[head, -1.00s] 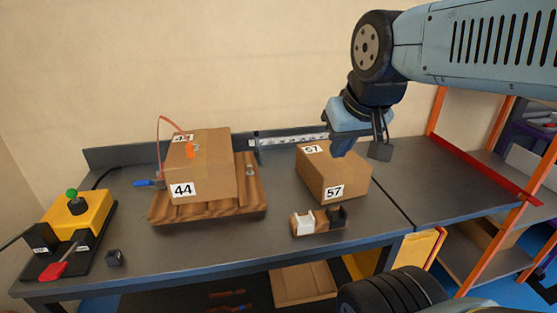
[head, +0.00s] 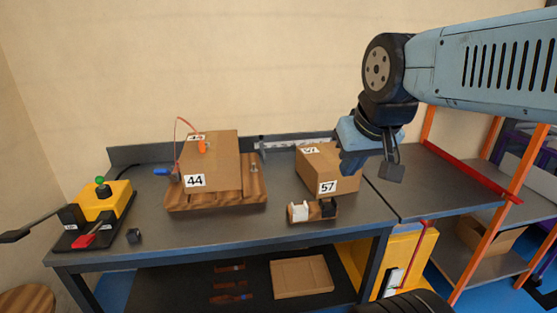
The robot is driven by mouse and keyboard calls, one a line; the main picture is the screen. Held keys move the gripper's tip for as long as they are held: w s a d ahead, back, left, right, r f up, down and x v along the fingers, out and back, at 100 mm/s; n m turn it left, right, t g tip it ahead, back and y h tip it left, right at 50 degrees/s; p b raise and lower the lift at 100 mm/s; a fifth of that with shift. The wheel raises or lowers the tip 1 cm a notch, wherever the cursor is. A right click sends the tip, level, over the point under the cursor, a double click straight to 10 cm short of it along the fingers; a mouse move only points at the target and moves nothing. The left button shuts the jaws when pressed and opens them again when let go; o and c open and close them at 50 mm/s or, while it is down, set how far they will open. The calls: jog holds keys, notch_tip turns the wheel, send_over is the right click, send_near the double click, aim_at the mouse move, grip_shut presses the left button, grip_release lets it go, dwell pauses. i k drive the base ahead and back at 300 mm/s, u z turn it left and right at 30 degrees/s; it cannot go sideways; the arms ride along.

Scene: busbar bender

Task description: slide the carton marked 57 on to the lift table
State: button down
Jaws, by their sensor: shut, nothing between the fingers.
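The carton marked 57 (head: 318,173) is a brown box standing upright on the grey workbench, right of its middle. My gripper (head: 351,172) is shut and empty, pointing down at the carton's right end and hiding part of it. I cannot tell whether the fingers touch the carton or are just in front of or above it. The grey surface to the right of the bench, which looks like the lift table (head: 440,185), is bare. It meets the bench at a narrow seam, with a red bar along its far right side.
A carton marked 44 (head: 212,162) sits on a wooden pallet (head: 216,200) to the left. A yellow control box (head: 103,203) is at far left. Orange posts (head: 510,190) rise at the right.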

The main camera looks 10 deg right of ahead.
aim_at(318, 165)
jog(key=z, duration=0.2)
jog(key=i, duration=0.85)
jog(key=u, duration=0.1)
